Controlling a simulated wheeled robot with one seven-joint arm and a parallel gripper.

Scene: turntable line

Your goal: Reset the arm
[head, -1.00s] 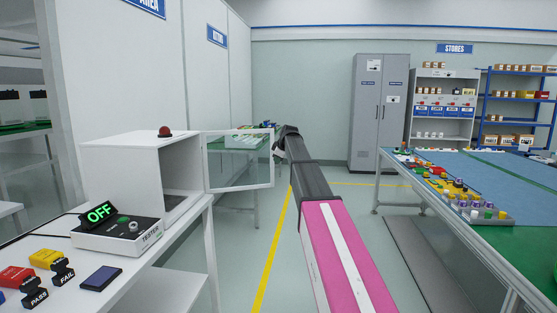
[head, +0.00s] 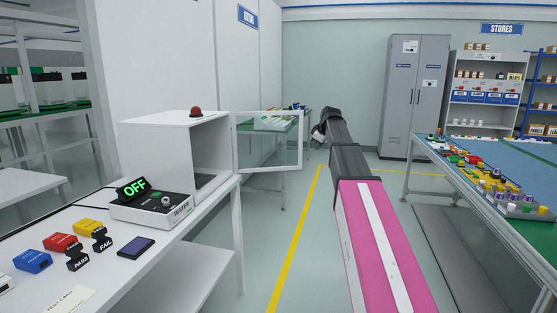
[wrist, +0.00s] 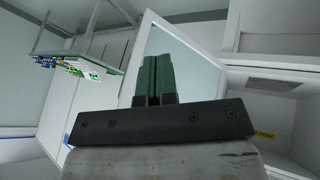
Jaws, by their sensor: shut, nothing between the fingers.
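My arm (head: 380,245), with a pink and white link and dark far links, reaches forward over the aisle between the tester bench and the blue-topped table. Its far end is bent down beside the open glass door. My gripper shows in the wrist view (wrist: 159,60). Its two green fingers are together with nothing between them. In the head view the fingers are too small to make out.
The white tester box (head: 170,155) has its glass door (head: 268,143) swung open, close left of my arm's end. The tester display (head: 133,188) reads OFF. A table (head: 450,195) with coloured parts stands right. A grey cabinet (head: 414,95) stands behind. The floor aisle is clear.

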